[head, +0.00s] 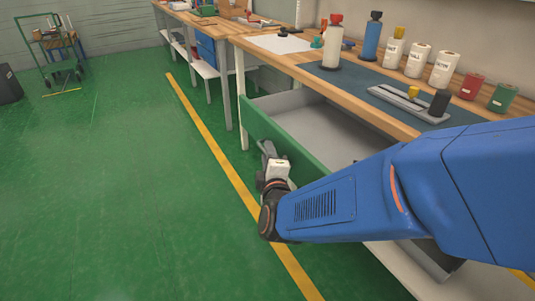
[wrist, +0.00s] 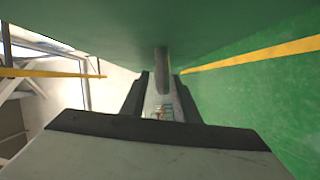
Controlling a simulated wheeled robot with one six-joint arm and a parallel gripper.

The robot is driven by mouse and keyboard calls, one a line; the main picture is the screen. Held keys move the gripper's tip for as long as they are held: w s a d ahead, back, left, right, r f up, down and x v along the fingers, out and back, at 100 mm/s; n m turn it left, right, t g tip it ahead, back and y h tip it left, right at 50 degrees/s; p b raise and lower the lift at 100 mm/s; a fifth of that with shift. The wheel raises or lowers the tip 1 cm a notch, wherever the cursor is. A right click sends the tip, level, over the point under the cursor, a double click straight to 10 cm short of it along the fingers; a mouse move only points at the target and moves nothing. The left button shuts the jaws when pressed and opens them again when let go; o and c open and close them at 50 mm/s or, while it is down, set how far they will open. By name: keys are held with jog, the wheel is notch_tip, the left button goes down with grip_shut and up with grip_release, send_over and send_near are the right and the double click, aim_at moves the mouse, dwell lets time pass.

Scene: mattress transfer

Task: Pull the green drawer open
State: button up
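The green drawer (head: 268,127) under the workbench stands well open in the head view. Its green front faces the aisle and its grey inside shows. My gripper (head: 268,150) is at the outer face of the drawer front, partly hidden by my wrist. In the wrist view, the green front fills the top and a grey bar handle (wrist: 161,62) stands out below it. The dark fingers of my gripper (wrist: 160,80) lie on either side of the handle, with a narrow gap showing at each side. The gripper looks open around the handle.
The wooden workbench (head: 325,76) above holds bottles, several white containers (head: 418,60) and a grey tray (head: 408,103). A green cart (head: 55,48) stands far left. The green floor (head: 110,180) left of the yellow line (head: 222,155) is clear.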

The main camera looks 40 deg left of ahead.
jog(key=v, duration=1.6)
jog(key=shift+s+d, duration=0.2)
jog(key=shift+d, duration=0.1)
